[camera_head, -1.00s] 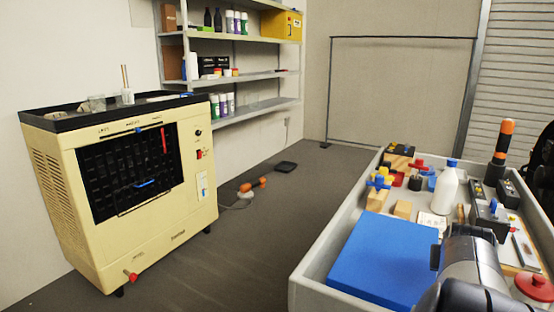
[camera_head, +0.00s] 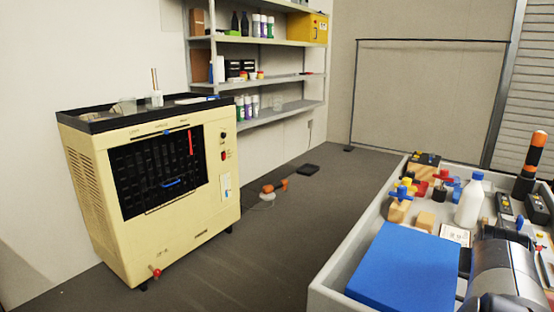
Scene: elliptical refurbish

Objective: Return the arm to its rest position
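Part of my arm (camera_head: 503,272) shows as a dark and silver link at the lower right, over the grey tray. My gripper is not in the picture, so what it holds, if anything, is hidden. The arm link lies beside the blue block (camera_head: 404,268) and in front of the white bottle (camera_head: 470,200).
A cream heater-like cabinet (camera_head: 210,208) stands at the left. The grey tray (camera_head: 346,250) holds wooden blocks, coloured knobs and small devices. Metal shelves (camera_head: 270,78) with bottles and a yellow box stand behind. An orange-ended tool (camera_head: 270,190) lies on the otherwise mostly clear floor.

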